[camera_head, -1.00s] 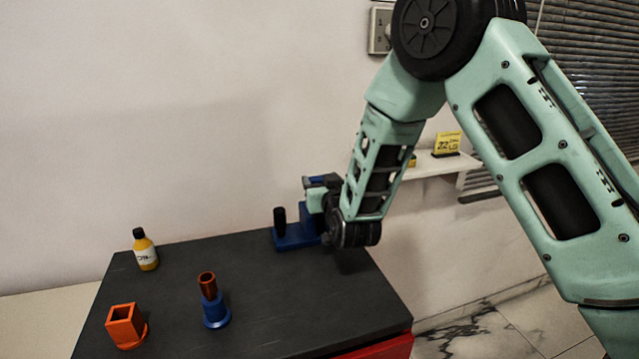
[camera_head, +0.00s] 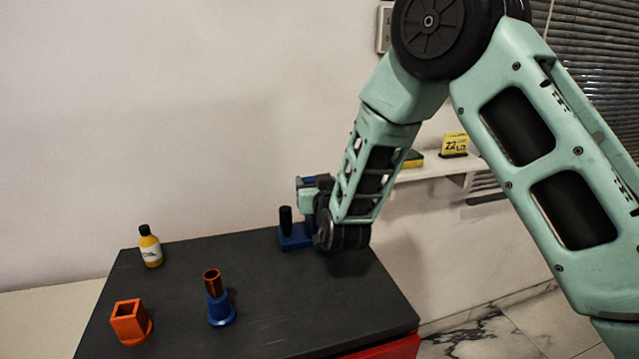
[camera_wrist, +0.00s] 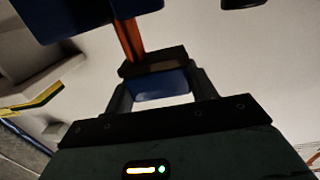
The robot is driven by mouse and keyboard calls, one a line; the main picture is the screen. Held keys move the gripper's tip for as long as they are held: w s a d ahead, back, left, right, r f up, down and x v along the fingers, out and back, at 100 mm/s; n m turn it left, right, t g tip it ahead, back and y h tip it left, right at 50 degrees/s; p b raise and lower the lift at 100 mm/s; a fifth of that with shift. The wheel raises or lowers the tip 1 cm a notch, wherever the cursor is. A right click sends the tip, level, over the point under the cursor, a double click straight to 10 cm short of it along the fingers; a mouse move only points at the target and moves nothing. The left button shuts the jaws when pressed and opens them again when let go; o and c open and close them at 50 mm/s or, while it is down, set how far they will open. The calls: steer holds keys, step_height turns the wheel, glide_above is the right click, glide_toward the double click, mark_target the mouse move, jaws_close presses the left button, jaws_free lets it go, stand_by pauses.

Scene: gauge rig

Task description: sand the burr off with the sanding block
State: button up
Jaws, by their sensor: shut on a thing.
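My gripper (camera_wrist: 160,90) is shut on a blue block with a dark upper face, which looks like the sanding block (camera_wrist: 160,82). In the wrist view a copper-coloured bar (camera_wrist: 130,40) stands just beyond the block's dark face; I cannot tell whether they touch. A blue part (camera_wrist: 70,15) lies beside the bar. In the head view my gripper (camera_head: 308,197) is at the blue fixture (camera_head: 293,242) at the table's back right, and partly hides it. The burr cannot be made out.
The dark table (camera_head: 265,300) also holds a yellow bottle (camera_head: 150,248), an orange square socket (camera_head: 130,322) and a copper tube (camera_head: 212,281) in a blue stand (camera_head: 220,309). A black post (camera_head: 286,220) rises from the fixture. A wall shelf (camera_head: 440,166) holds a yellow sign (camera_head: 454,144).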

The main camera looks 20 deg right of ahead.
steer(key=shift+f, duration=0.15)
steer(key=shift+s+d+b, duration=0.1)
steer(key=shift+d+b, duration=0.55)
steer(key=shift+d, duration=0.95)
steer(key=shift+f, duration=0.1)
steer(key=shift+a+b, duration=0.4)
steer(key=shift+a, duration=1.3)
steer(key=shift+d+f+b, duration=0.1)
steer(key=shift+d+b, duration=0.55)
steer(key=shift+d, duration=1.1)
